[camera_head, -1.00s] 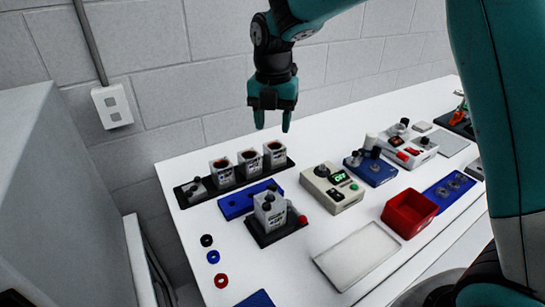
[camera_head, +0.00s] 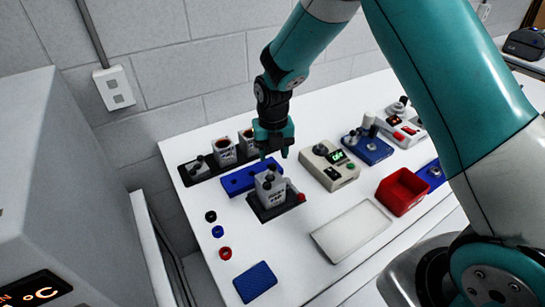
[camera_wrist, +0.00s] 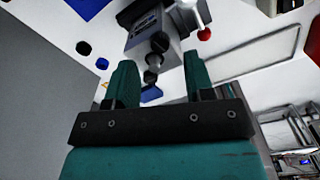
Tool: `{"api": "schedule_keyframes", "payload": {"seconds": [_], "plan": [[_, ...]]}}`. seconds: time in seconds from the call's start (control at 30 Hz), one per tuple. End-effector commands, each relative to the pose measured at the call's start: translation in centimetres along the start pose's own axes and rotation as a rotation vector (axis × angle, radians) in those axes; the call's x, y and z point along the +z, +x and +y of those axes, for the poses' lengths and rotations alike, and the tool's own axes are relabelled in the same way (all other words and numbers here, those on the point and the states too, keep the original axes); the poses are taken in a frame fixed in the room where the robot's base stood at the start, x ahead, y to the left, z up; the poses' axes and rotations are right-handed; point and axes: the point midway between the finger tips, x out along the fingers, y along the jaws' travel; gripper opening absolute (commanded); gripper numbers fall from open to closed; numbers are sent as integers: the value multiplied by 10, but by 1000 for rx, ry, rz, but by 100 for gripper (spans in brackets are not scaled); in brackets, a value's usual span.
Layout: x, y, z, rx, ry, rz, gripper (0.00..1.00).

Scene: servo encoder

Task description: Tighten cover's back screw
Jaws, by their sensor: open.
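A grey box-shaped servo unit (camera_head: 272,190) with dark screws or knobs on top stands upright in a black fixture (camera_head: 290,204). The fixture has a red-ended clamp (camera_head: 301,197) at its right. My gripper (camera_head: 274,155) is open and empty, pointing down just above and behind the unit. In the wrist view the servo unit (camera_wrist: 148,32) lies beyond the gap between my fingers (camera_wrist: 160,72). Its dark screw heads (camera_wrist: 155,58) show in that gap, and I see no contact. I cannot tell which one is the cover's back screw.
A black rack (camera_head: 193,179) with several similar units stands behind, partly hidden by my gripper. A blue block (camera_head: 238,183) lies close behind the fixture. A beige tester (camera_head: 341,180), a red bin (camera_head: 402,192) and a white tray (camera_head: 349,231) are to the right. Small rings (camera_head: 217,231) lie front left.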

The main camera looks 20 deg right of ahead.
Motion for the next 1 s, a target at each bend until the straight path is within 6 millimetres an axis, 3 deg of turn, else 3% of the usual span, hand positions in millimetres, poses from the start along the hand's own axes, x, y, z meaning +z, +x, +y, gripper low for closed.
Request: {"api": "schedule_keyframes", "payload": {"seconds": [0.23,0.6,0.83,1.0], "plan": [[0,31,0,0,1,1,48],[0,38,0,0,1,-1,48],[0,38,0,0,1,-1,0],[0,38,0,0,5,-1,0]]}}
